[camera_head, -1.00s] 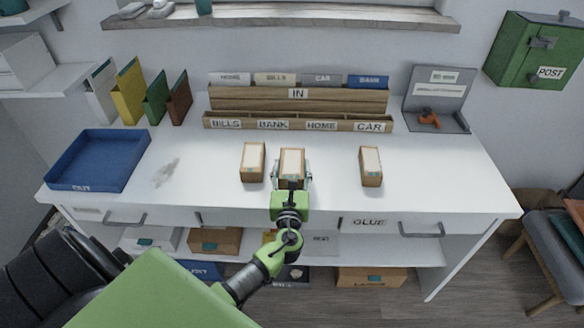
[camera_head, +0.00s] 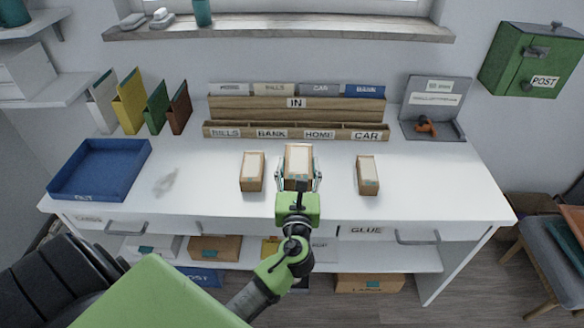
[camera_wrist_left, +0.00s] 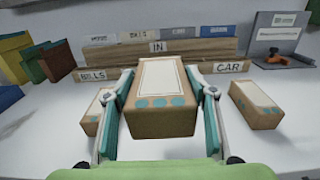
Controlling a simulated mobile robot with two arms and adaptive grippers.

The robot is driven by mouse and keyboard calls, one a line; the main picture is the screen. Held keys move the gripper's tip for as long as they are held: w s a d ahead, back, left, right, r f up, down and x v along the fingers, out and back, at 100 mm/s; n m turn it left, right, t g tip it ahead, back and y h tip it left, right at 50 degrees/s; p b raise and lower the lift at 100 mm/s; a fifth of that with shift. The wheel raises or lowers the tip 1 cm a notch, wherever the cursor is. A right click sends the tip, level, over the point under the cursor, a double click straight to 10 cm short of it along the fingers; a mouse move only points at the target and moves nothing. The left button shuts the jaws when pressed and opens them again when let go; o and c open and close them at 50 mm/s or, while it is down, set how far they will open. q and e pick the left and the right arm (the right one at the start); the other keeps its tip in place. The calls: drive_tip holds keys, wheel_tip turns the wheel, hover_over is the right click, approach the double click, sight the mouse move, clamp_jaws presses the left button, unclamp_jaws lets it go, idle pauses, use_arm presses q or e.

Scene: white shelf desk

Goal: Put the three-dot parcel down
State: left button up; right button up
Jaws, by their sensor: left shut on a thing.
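The held brown parcel (camera_head: 298,160) has a pale label on top and a row of three teal dots along its near edge in the left wrist view (camera_wrist_left: 160,122). My left gripper (camera_head: 298,180) is shut on it, with one finger on each side. The parcel appears raised a little above the white desk. A second parcel (camera_head: 252,172) stands on the desk to its left, and a third parcel (camera_head: 368,175) stands to its right. Both also show in the left wrist view, left (camera_wrist_left: 95,115) and right (camera_wrist_left: 255,106). My right gripper is not in view.
A wooden sorter (camera_head: 296,131) with labelled slots stands behind the parcels. A blue tray (camera_head: 100,192) is at the left, and a grey stand (camera_head: 436,108) is at the back right.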

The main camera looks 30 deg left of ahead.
use_arm(q)
drive_tip(key=s+d+r, duration=0.1)
drive_tip(key=d, duration=0.1)
drive_tip(key=s+d+r, duration=0.1)
drive_tip(key=s+d, duration=0.1)
drive_tip(key=s+d+r, duration=0.1)
drive_tip(key=d, duration=0.1)
drive_tip(key=shift+s+d+r, duration=0.1)
drive_tip(key=shift+s+d, duration=0.15)
drive_tip(key=shift+s, duration=0.1)
drive_tip(key=m+t+h, duration=0.3)
drive_tip(key=m+h, duration=0.4)
drive_tip(key=h, duration=0.3)
approach(312, 180)
drive_tip(key=s+d+r, duration=0.5)
drive_tip(key=s+d, duration=0.2)
drive_tip(key=d, duration=0.1)
drive_tip(key=shift+w+f+n, duration=0.1)
drive_tip(key=shift+f+n, duration=0.05)
drive_tip(key=shift+n, duration=0.15)
